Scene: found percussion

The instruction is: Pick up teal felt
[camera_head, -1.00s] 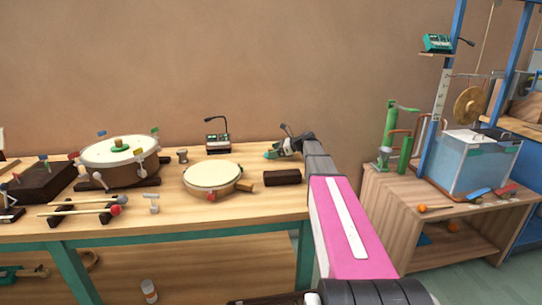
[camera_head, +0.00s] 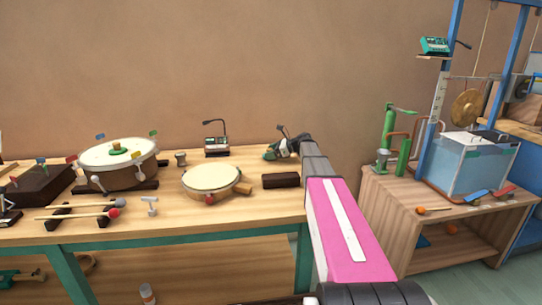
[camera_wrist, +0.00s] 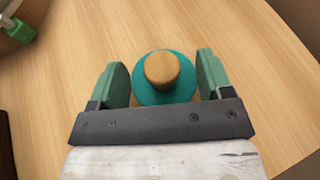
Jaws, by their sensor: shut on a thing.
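The teal felt (camera_wrist: 141,90) is a round disc with a wooden knob on top, seen from above in the wrist view. My gripper (camera_wrist: 163,78) has its green fingers on the left and right of the disc and is shut on it. The disc is close above or on the wooden tabletop; I cannot tell which.
On the workbench (camera_head: 230,220), a frame drum (camera_head: 210,178), a dark block (camera_head: 281,181) and a small device with a lamp (camera_head: 216,146) are near my gripper. A large drum (camera_head: 117,163) stands left. A low cabinet with a water tank (camera_head: 470,165) is at right.

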